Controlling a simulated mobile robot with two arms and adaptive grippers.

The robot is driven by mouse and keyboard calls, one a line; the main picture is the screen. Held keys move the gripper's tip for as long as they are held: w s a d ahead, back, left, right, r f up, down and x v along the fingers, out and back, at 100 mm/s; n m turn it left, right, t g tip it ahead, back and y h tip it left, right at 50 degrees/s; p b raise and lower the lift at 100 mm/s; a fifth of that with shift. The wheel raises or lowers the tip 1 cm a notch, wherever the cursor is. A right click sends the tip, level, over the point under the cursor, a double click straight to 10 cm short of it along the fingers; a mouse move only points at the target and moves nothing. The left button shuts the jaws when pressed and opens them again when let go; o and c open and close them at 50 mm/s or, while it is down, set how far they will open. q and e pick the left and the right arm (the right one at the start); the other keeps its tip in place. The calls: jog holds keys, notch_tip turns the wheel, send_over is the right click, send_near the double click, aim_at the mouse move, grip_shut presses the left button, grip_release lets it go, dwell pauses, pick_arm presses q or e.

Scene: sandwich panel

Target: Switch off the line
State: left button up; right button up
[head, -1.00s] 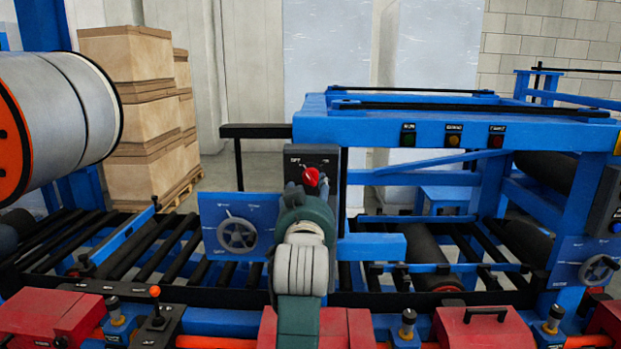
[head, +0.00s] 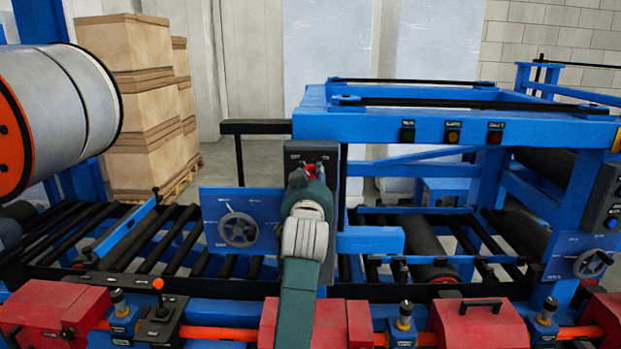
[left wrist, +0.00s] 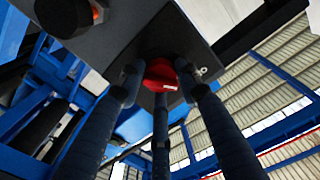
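The red switch knob (head: 309,170) sits on the face of a dark control box (head: 325,152) in the middle of the head view, mostly hidden behind my left gripper (head: 308,182). In the left wrist view the red knob (left wrist: 160,74) lies between the fingertips of my left gripper (left wrist: 159,84). The three dark fingers look straight and spread around the knob, one on each side and one below. Whether any fingertip touches it is hard to tell. My right gripper is not in view.
A blue panel with a grey handwheel (head: 238,231) is left of the box, and a blue frame with small buttons (head: 452,131) is right. Red covered units (head: 480,325) line the front edge. A large roll (head: 60,105) and stacked cartons (head: 143,100) stand at the left.

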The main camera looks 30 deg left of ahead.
aim_at(311, 173)
pick_arm(q)
jog(key=shift+f, duration=0.15)
jog(key=shift+c, duration=0.6)
jog(key=n, duration=0.2)
jog(key=shift+n+b, duration=0.3)
jog(key=shift+n, duration=0.1)
jog(key=o, duration=1.2)
jog(key=shift+c, duration=0.2)
notch_tip(311, 173, up, 10)
jog(key=shift+f, duration=0.1)
